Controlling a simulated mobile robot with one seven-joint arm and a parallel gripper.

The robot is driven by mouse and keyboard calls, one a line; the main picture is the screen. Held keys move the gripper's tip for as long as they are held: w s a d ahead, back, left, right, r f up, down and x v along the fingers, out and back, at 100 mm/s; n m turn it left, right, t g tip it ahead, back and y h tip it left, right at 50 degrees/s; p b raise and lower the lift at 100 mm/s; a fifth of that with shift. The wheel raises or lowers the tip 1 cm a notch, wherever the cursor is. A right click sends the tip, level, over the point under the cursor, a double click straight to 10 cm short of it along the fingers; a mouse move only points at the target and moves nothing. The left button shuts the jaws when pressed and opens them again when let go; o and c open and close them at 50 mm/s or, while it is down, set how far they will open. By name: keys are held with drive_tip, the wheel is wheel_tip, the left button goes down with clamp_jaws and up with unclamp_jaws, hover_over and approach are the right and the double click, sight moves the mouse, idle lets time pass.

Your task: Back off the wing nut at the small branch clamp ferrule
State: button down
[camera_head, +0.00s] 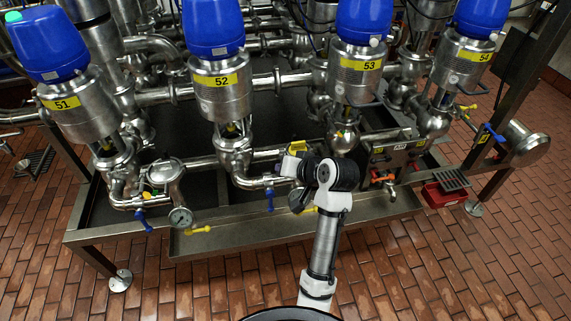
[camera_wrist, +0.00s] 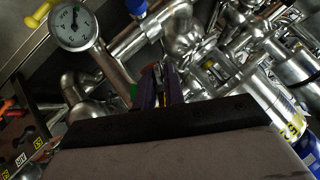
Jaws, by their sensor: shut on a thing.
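My gripper (camera_wrist: 160,88) shows in the wrist view as two narrow dark fingers close together, reaching into the small pipework. It is shut on the wing nut, which is too small and dark between the fingertips to make out. The clamp ferrule around it cannot be told apart from the shiny pipes. In the head view my arm's wrist covers this spot, to the right of the elbow pipe below valve 52 (camera_head: 222,82), and the fingertips are hidden.
A pressure gauge (camera_wrist: 73,24) and a yellow handle (camera_wrist: 38,17) are close by in the wrist view. Orange-handled valves (camera_head: 383,177) sit to the right in the head view. A blue handle (camera_head: 269,198) hangs left of my arm. A steel drip tray (camera_head: 235,243) runs along the front.

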drive_tip(key=shift+n+t+h+p, duration=0.3)
drive_tip(key=shift+n+h+p, duration=0.25)
drive_tip(key=shift+n+h, duration=0.75)
drive_tip(key=shift+m+h, duration=0.3)
drive_tip(key=shift+h, duration=0.1)
drive_tip(key=c, duration=1.6)
unclamp_jaws()
drive_tip(key=shift+d, duration=0.1)
drive_tip(key=p+v, duration=0.2)
drive_tip(key=v, duration=1.1)
drive_tip(key=shift+s+r+p, duration=0.2)
drive_tip(key=shift+r+p, duration=0.05)
drive_tip(key=shift+p, duration=0.15)
